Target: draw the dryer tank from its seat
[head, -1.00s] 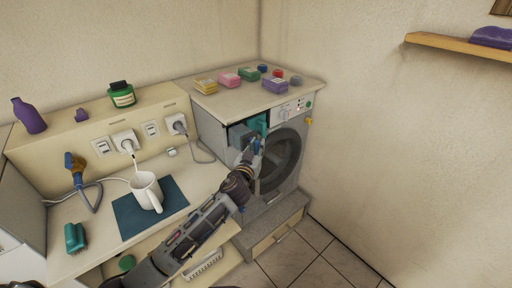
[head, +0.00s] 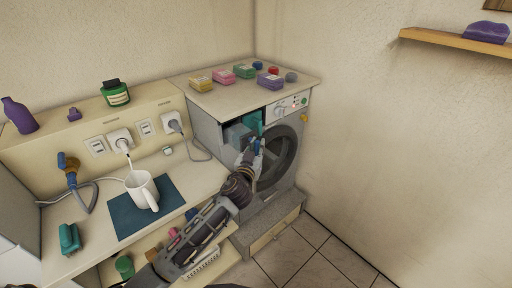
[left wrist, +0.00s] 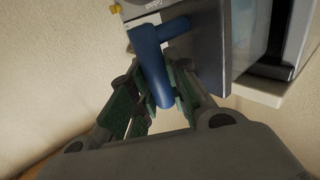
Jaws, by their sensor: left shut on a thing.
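The dryer (head: 284,124) is a grey front-loading machine with a round dark door, at the back right of the counter in the head view. The grey-blue tank (head: 238,134) shows in the opening at its upper left and seems to stand partly out of it. The tank's blue handle (head: 257,145) also shows in the left wrist view (left wrist: 152,62), between my fingers. My left gripper (left wrist: 155,95) is shut on this handle, in front of the dryer in the head view (head: 252,158). My arm hides part of the tank's front. My right gripper is not in view.
Several coloured boxes and small items (head: 244,72) lie on the dryer's top (head: 215,97). A grey plinth drawer (head: 275,225) is under the dryer. The tiled floor (head: 320,260) to the right is clear.

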